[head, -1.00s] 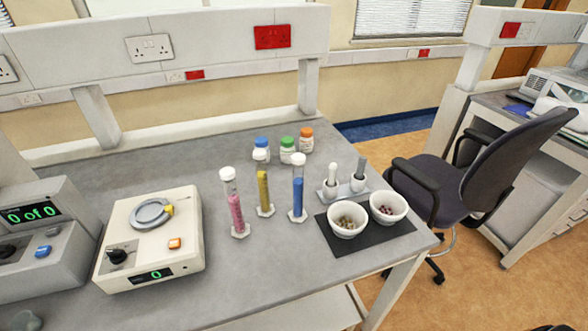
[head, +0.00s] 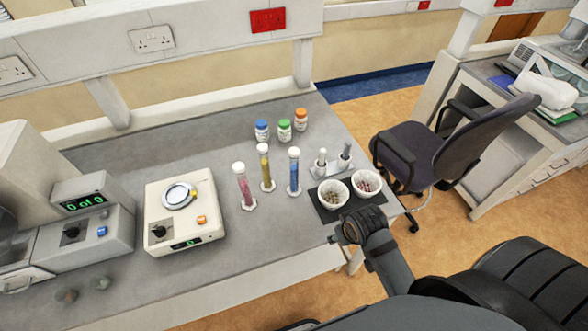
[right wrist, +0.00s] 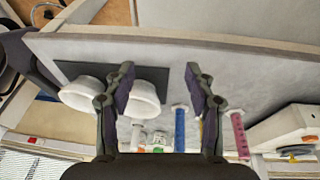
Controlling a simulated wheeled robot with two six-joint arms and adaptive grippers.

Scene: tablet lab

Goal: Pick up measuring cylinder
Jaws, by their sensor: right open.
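Three capped measuring cylinders stand upright on the grey bench: a pink one (head: 244,187), a yellow one (head: 265,168) and a blue one (head: 294,172). My right gripper (head: 338,232) is at the bench's front edge, in front of the white bowls and apart from the cylinders. In the right wrist view its two fingers (right wrist: 160,85) are spread with nothing between them. My left gripper is out of view.
Two white bowls (head: 333,203) with tablets sit on a black mat (head: 325,215). Behind them is a stand with two pestles (head: 344,150). Several capped bottles (head: 285,130) stand at the back. A beige balance (head: 180,227) is left of the cylinders. Bare bench (head: 275,230) lies in front of them.

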